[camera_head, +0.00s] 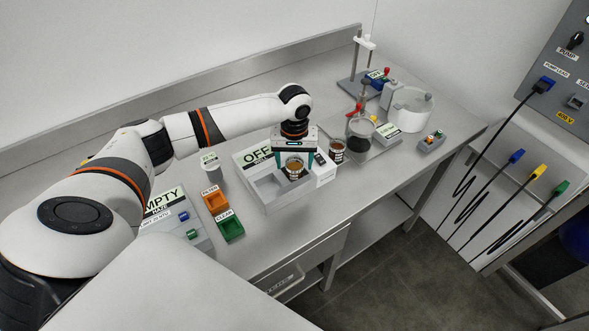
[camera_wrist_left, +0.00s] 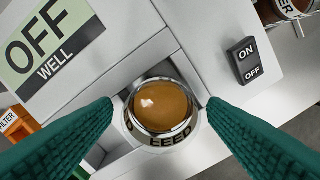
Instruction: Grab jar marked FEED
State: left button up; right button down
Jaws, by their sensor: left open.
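The FEED jar (camera_head: 294,170) holds brown liquid and stands upright in the recess of the grey device marked OFF (camera_head: 266,193). In the left wrist view the jar (camera_wrist_left: 163,105) shows its open top and a label that reads as FEED, partly cut off. My left gripper (camera_head: 293,163) is above the device, pointing down, with its teal fingers apart on either side of the jar. In the left wrist view the gripper (camera_wrist_left: 160,104) has its fingertips near the jar's rim; whether they touch it I cannot tell. My right gripper is not in view.
A second brown jar (camera_head: 337,151) stands just right of the device. A beaker (camera_head: 360,136) and stand are to the right. An ON/OFF switch (camera_wrist_left: 243,61) sits beside the well.

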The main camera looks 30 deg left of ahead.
pick_arm(q)
jog(key=shift+r, duration=0.1)
jog(key=c, duration=1.3)
